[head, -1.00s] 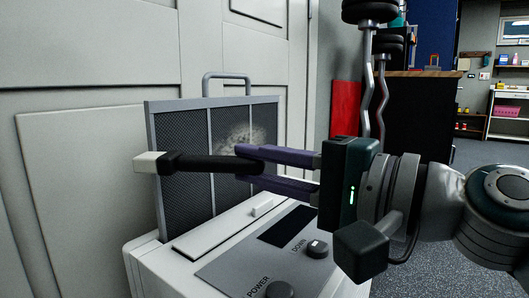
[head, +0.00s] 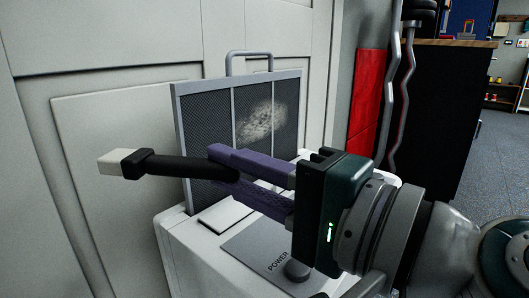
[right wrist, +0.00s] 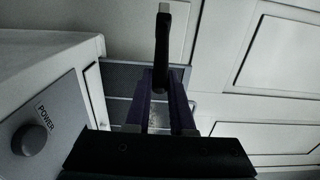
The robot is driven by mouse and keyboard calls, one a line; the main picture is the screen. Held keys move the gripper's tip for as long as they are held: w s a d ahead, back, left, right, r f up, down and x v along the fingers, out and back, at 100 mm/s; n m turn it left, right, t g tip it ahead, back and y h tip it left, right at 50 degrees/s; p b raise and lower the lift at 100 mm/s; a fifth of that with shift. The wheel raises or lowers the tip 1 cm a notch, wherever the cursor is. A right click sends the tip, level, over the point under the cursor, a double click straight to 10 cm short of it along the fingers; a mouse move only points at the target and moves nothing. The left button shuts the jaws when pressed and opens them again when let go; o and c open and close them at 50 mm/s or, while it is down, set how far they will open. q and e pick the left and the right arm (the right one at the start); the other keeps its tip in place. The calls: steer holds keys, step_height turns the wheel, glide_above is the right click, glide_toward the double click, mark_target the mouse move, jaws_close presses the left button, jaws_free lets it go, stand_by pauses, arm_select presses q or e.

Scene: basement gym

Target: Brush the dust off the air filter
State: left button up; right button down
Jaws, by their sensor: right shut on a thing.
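The air filter (head: 197,125) is a dark mesh panel in a grey frame with a top handle. It stands upright on a white machine, and part of it also shows in the right wrist view (right wrist: 125,77). A pale dust patch (head: 262,121) lies on its right part. My right gripper (head: 222,165) is shut on the black handle of a brush (head: 180,167). The brush's pale head (head: 117,162) points left, away from the dust and beyond the filter's left edge. The brush also shows in the right wrist view (right wrist: 161,50). My left gripper is out of view.
The white machine (head: 185,250) has a POWER knob (head: 298,269) on its top, below my right gripper. A panelled white door (head: 110,110) stands behind. A red panel (head: 368,95) and a dark cabinet (head: 445,110) are at the right.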

steer(key=shift+s+a+r+p, duration=0.1)
steer(key=shift+s+a+p, duration=0.35)
steer(key=shift+s+a, duration=0.8)
steer(key=shift+s, duration=0.25)
steer(key=shift+d, duration=0.15)
steer(key=shift+s+d, duration=0.25)
steer(key=shift+d, duration=0.1)
steer(key=v, duration=0.8)
steer(key=shift+b, duration=0.3)
